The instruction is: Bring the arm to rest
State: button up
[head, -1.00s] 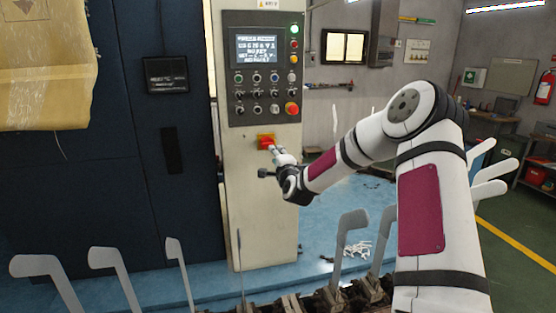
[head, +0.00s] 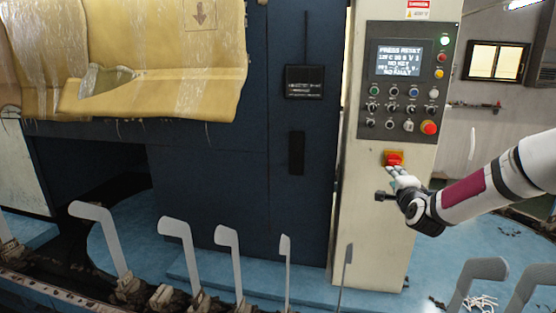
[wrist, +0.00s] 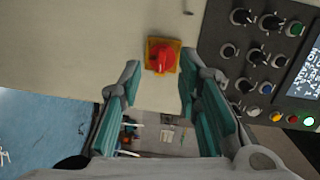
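My arm (head: 490,190) reaches in from the right in the head view. My gripper (head: 388,183) is just below the red rotary switch (head: 394,159) on its yellow plate. In the wrist view my gripper (wrist: 158,85) has its two teal-padded fingers spread apart with nothing between them. The red switch (wrist: 162,58) shows just beyond the fingertips there, and I see no contact with it. The control panel (head: 408,80) is above the switch, and its screen reads "PRESS RESET".
A row of grey sock boards (head: 228,250) stands along the front. A dark blue machine cabinet (head: 235,165) is at the left, with yellowish wrapping (head: 150,60) above. The cream column (head: 375,235) is right behind my gripper. Blue floor (head: 480,240) lies to its right.

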jog(key=s+a+r+n+g+y, duration=0.1)
jog(key=s+a+r+n+g, duration=0.15)
jog(key=s+a+n, duration=0.45)
jog(key=s+a+r+n+g+y, duration=0.25)
jog(key=s+a+n, duration=0.25)
jog(key=a, duration=0.4)
jog(key=s+a+n+g+b, duration=0.1)
jog(key=s+a+n+g, duration=0.1)
jog(key=s, duration=1.4)
jog(key=s+a+n+g+b, duration=0.1)
jog(key=s+a+n+g, duration=0.2)
jog(key=s, duration=1.2)
jog(key=shift+s+n+g, duration=0.35)
jog(key=shift+n+g, duration=0.25)
jog(key=shift+n, duration=0.4)
jog(key=shift+r, duration=0.15)
jog(key=shift+c, duration=0.6)
